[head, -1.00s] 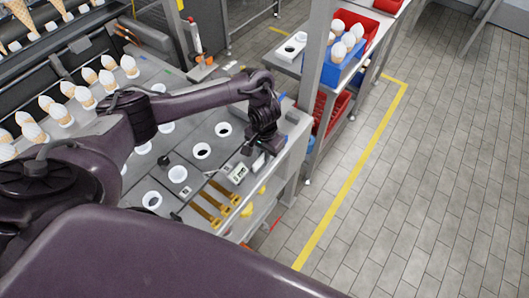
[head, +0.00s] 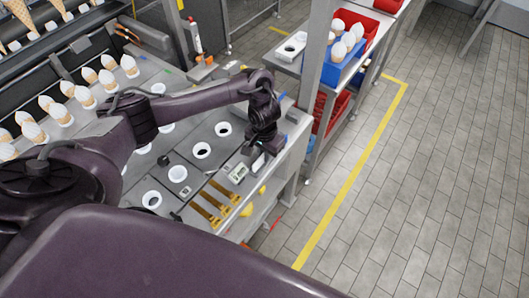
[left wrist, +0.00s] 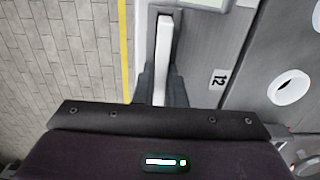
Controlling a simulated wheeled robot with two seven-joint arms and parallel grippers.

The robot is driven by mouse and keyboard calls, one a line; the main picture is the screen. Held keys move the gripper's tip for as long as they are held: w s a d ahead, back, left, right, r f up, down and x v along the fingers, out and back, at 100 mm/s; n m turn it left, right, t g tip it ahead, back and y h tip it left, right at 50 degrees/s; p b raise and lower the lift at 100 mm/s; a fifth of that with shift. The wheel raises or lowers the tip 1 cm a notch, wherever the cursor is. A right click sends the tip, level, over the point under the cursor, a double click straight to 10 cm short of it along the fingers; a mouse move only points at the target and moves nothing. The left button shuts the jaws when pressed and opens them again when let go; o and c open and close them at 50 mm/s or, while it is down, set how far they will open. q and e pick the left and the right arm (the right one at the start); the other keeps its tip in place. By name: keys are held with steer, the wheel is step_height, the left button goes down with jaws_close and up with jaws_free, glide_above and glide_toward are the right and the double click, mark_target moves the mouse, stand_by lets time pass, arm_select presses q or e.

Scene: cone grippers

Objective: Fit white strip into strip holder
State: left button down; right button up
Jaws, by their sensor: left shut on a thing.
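The white strip (left wrist: 163,55) is long and narrow and stands out from between my left gripper's dark fingers (left wrist: 162,88) in the left wrist view. In the head view my left gripper (head: 259,150) is over the bench's right edge, shut on the strip, and a short pale end of the strip (head: 258,162) shows below it. A small white device with a screen (head: 238,173) lies just left of the gripper; its edge shows at the top of the wrist view (left wrist: 200,3). I cannot make out the strip holder for certain. My right gripper is not in view.
The grey bench (head: 215,165) has several round white-rimmed holes (head: 201,151). Brown-yellow tools (head: 215,203) lie near its front edge. Several cones (head: 85,97) stand at the left. A steel shelf post (head: 314,75) rises right of the gripper, near a blue bin (head: 348,66).

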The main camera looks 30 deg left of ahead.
arm_select(q)
steer(key=shift+f, duration=0.35)
steer(key=shift+r, duration=0.15)
steer(key=shift+r, duration=0.3)
steer(key=shift+f, duration=0.45)
stand_by(2.3)
steer(key=c, duration=1.4)
jaws_free()
